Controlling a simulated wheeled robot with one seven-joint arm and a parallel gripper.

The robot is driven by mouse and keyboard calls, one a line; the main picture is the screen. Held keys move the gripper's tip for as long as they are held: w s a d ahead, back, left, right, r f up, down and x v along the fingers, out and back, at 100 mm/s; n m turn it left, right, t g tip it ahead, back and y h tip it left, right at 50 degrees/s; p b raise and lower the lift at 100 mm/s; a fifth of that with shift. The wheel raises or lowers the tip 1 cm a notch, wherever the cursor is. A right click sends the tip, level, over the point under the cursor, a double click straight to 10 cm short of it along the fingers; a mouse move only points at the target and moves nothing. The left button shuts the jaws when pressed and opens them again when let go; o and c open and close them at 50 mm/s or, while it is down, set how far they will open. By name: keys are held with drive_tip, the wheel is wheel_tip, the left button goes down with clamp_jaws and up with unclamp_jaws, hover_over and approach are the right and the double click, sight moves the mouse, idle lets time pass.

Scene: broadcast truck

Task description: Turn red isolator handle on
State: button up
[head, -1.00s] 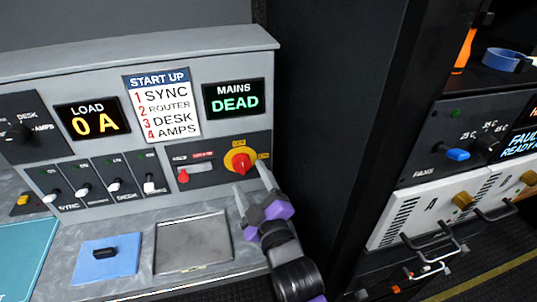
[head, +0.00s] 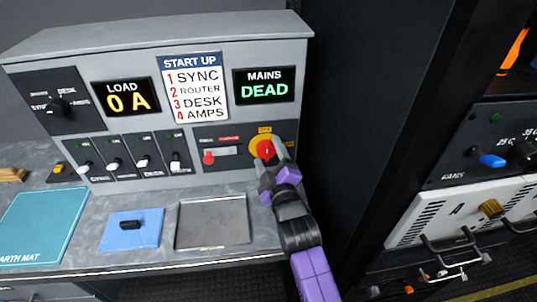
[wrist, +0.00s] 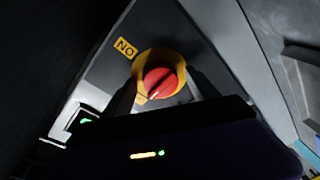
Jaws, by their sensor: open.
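The red isolator handle (head: 266,149) is a round red knob on a yellow disc at the right end of the grey panel. In the wrist view the red handle (wrist: 160,82) is close ahead, with a dark line across its face and a yellow label beside the disc. My gripper (head: 271,160) is open at the handle, its two fingers pointing at it from below. In the wrist view the fingers stand on either side of the lower part of the yellow disc. I cannot tell whether they touch the handle. The mains display (head: 264,87) reads DEAD.
The load display (head: 127,96) reads 0 A. A metal tray (head: 213,222) and a blue pad (head: 131,230) lie on the desk. A black rack (head: 365,110) stands close on the right.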

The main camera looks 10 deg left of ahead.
drive_tip(key=c, duration=1.4)
drive_tip(key=shift+o, duration=0.2)
drive_tip(key=shift+f, duration=0.1)
